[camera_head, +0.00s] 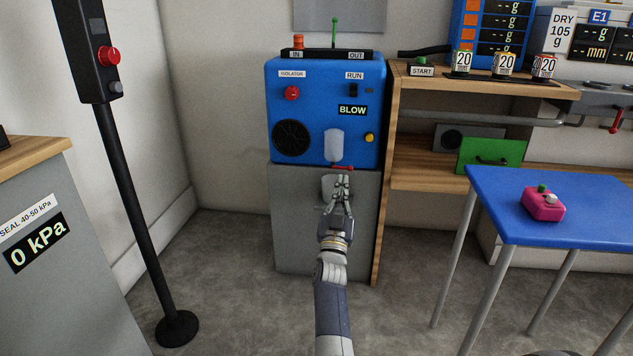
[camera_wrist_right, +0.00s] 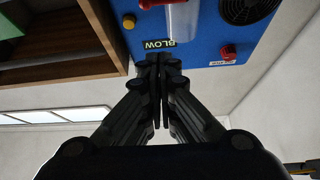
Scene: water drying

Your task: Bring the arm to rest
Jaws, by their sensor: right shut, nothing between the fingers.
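My right arm (camera_head: 332,303) reaches forward from the bottom of the head view. My right gripper (camera_head: 342,186) is shut and empty. In the head view it appears in front of the grey stand below the blue machine (camera_head: 355,79). In the right wrist view, the shut fingers (camera_wrist_right: 158,68) point toward the blue machine's front (camera_wrist_right: 200,50), close to the BLOW display (camera_wrist_right: 158,44) in the picture. I cannot tell whether they touch anything. My left gripper is not in view.
A black post (camera_head: 138,220) with a red button stands at left. A wooden shelf (camera_head: 430,182) with a green panel (camera_head: 478,155) adjoins the machine on the right. A blue table (camera_head: 585,225) holds a pink block (camera_head: 540,206). Floor between the post and the table is clear.

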